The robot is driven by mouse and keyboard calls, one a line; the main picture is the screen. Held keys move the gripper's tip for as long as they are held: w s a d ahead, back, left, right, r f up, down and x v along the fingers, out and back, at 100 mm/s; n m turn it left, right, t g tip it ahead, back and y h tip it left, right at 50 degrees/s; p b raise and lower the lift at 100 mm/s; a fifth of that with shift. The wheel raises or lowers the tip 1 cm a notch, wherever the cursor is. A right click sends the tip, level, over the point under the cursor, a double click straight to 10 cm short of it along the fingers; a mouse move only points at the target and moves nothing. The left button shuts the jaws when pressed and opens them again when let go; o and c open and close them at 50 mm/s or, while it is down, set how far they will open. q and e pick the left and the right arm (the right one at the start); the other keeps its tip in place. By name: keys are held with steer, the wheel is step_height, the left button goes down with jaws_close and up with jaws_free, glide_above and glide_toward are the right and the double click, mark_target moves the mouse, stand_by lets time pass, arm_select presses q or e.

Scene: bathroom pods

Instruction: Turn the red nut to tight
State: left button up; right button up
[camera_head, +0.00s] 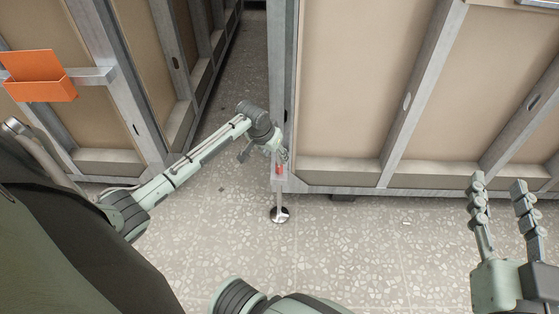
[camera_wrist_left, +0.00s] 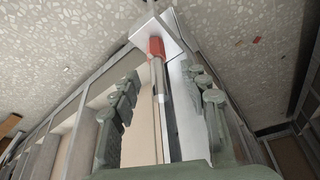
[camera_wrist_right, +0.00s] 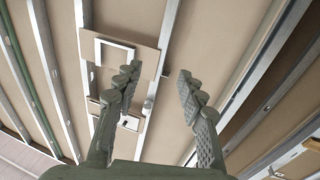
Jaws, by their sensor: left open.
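The red nut (camera_head: 279,169) sits low on the corner of the pod frame, just above a metal bracket. In the left wrist view the red nut (camera_wrist_left: 156,47) is on a threaded rod (camera_wrist_left: 158,85), against a pale bracket plate. My left gripper (camera_head: 285,155) is at that corner; in its wrist view the open fingers (camera_wrist_left: 165,90) stand on either side of the rod, with the nut beyond the fingertips. Whether a finger touches the rod cannot be told. My right gripper (camera_head: 498,184) is open and empty at the right, with spread fingers also in its wrist view (camera_wrist_right: 158,75).
A round levelling foot (camera_head: 279,214) stands on the speckled floor below the bracket. Pod wall frames (camera_head: 420,90) rise behind and right. An orange holder (camera_head: 40,90) hangs on the left frame.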

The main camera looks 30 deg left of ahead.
mark_target(278, 162)
arm_select(q)
steer(key=x, duration=0.2)
steer(key=b+x, duration=0.1)
steer(key=x, duration=0.1)
steer(key=b+x, duration=0.1)
steer(key=x, duration=0.1)
steer(key=shift+s+d+f, duration=0.15)
steer(key=shift+s+d, duration=0.1)
steer(key=shift+w+f, duration=0.3)
steer(key=shift+f, duration=0.25)
arm_select(e)
steer(key=s+r+t+y, duration=0.2)
steer(key=r+t, duration=0.3)
steer(key=r, duration=0.3)
steer(key=shift+s+a+r, duration=0.2)
steer(key=shift+s+r, duration=0.15)
steer(key=shift+s, duration=0.2)
arm_select(q)
steer(key=shift+c, duration=0.6)
jaws_close()
